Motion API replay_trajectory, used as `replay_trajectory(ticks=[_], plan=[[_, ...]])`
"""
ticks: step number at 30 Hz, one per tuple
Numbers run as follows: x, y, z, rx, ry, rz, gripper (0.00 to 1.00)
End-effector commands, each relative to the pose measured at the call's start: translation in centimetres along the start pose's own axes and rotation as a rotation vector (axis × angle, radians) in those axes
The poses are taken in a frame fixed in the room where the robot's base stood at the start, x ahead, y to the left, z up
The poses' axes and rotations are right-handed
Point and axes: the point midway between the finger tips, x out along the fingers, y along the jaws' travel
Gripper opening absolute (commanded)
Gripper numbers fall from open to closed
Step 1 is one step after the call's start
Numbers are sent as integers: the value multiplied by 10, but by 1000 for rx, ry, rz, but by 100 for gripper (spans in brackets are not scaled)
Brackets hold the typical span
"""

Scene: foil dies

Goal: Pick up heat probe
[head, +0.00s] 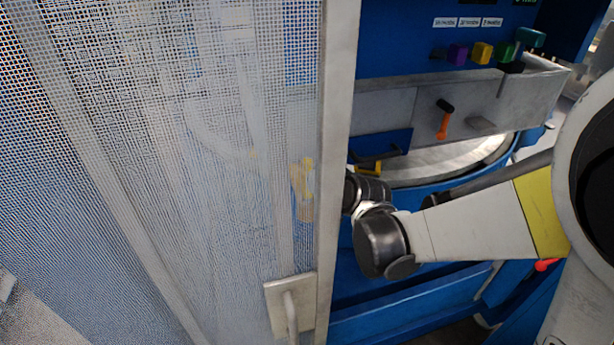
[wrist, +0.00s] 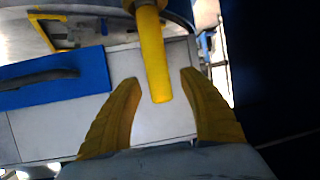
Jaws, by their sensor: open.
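In the wrist view a yellow rod (wrist: 153,62) with a rounded end comes down from the top edge, with a wider collar near its upper part. It may be the heat probe; no label shows. My gripper (wrist: 159,79) is open, with one yellow finger on each side of the rod. The rod's end lies between the fingers in the picture, with a gap on both sides; I cannot tell the depth. In the head view my gripper (head: 305,186) shows only faintly as yellow behind the mesh door, and the rod cannot be made out there.
A mesh door (head: 318,120) with a handle (head: 291,312) fills the left of the head view, in front of my gripper. A blue block (wrist: 50,80) with a dark handle lies left of my fingers. A black-and-orange tool (head: 443,122) is on the grey panel (head: 385,102).

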Motion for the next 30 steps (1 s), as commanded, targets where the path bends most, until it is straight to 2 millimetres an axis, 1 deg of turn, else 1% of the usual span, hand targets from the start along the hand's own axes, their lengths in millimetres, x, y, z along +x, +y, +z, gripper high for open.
replay_trajectory(ticks=[3,4,5,6,9,23,26,30], plan=[[0,0,0,0,0,0,49],[0,0,0,0,0,0,48],[0,0,0,0,0,0,39],[-1,0,0,0,0,0,27],[-1,0,0,0,0,0,0],[-1,0,-2,1,0,0,0],[-2,0,-8,1,0,0,0],[-4,0,-23,2,0,1,0]])
